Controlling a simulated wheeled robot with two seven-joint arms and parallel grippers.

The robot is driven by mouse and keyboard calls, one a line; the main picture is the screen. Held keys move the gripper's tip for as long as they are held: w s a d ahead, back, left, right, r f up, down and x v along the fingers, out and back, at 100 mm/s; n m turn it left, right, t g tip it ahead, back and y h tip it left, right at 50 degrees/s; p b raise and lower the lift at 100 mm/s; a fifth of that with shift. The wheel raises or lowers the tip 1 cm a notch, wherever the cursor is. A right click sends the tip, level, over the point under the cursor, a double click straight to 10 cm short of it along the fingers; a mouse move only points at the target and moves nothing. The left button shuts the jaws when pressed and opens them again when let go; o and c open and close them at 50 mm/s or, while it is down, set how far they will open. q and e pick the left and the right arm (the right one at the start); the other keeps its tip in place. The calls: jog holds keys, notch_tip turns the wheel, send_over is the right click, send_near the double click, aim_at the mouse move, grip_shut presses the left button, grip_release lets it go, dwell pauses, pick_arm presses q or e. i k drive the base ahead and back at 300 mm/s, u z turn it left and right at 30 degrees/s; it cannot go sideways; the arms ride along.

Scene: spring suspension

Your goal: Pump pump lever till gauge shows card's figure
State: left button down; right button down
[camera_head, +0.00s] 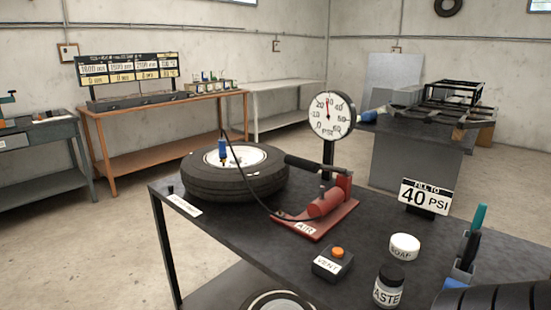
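The red foot-style pump labelled AIR (324,203) sits on the dark workbench. Its black-gripped lever (312,165) lies nearly level above the red body, its free end toward the tyre. A hose runs from the pump to a blue fitting on the black tyre (230,186), which lies flat on the bench. The round white PSI gauge (331,118) stands on a post behind the pump. Its red needle points almost straight up, around the 30 mark; the exact reading is too small to tell. Neither gripper is in view.
A black VENT box (332,264) with an orange button stands in front of the pump. A SOAP tub (404,247), a PASTE jar (388,287) and a tool holder (463,270) are at right. A dark ribbed object fills the lower right corner.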

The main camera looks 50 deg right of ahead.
aim_at(292, 160)
jog(key=z, duration=0.6)
jog(key=i, duration=0.75)
jog(key=z, duration=0.75)
